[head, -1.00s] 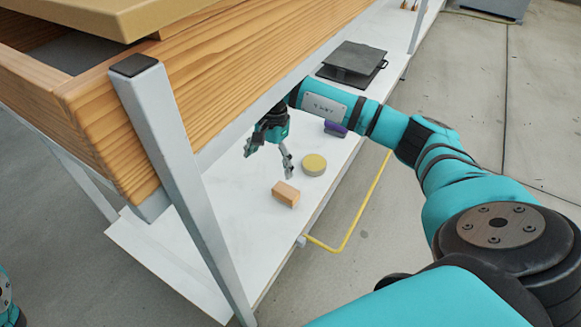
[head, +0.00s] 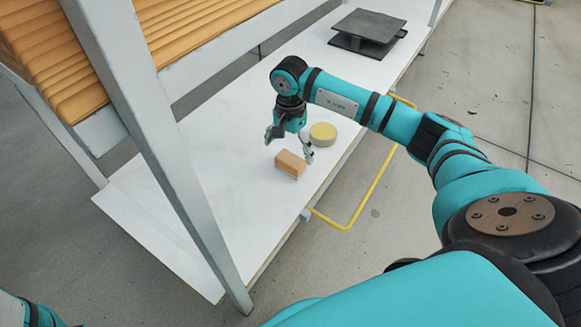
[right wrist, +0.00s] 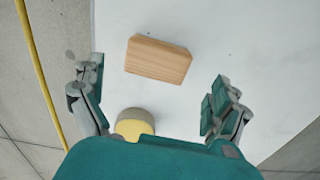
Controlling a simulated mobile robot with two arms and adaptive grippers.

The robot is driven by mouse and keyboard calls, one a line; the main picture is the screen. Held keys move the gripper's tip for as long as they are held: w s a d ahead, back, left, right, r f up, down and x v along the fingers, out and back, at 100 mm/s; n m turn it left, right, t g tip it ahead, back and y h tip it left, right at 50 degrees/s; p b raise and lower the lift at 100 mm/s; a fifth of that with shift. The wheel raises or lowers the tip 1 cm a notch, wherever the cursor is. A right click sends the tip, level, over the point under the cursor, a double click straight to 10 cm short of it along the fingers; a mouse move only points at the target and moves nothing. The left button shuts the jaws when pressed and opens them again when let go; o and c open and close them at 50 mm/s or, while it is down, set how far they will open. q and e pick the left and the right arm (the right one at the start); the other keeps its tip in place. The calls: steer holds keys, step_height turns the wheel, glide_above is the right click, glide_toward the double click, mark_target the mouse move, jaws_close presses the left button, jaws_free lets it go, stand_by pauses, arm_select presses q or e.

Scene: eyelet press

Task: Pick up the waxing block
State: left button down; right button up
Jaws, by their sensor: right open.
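The waxing block, a small light-brown wooden block (head: 288,165), lies on the white shelf near its front edge. It also shows in the right wrist view (right wrist: 158,59), flat on the white surface. My right gripper (head: 288,148) is open and empty, just above and behind the block in the head view. In the right wrist view the block lies between and a little beyond the two spread fingers (right wrist: 156,80). One finger overlaps the block's right end in the head view; I cannot tell whether they touch. My left gripper is not in view.
A round yellow-topped disc (head: 323,133) sits just behind the block, near the right finger. A dark flat stand (head: 367,32) is farther back. A grey post (head: 160,150) rises in front of the white shelf (head: 170,225). A yellow rail (head: 372,192) runs along the shelf's front.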

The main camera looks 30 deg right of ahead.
mark_target(290, 158)
steer(key=f+b, duration=0.5)
steer(key=shift+s+a+f, duration=0.1)
steer(key=shift+s+f, duration=0.05)
steer(key=shift+s, duration=0.1)
steer(key=c, duration=1.2)
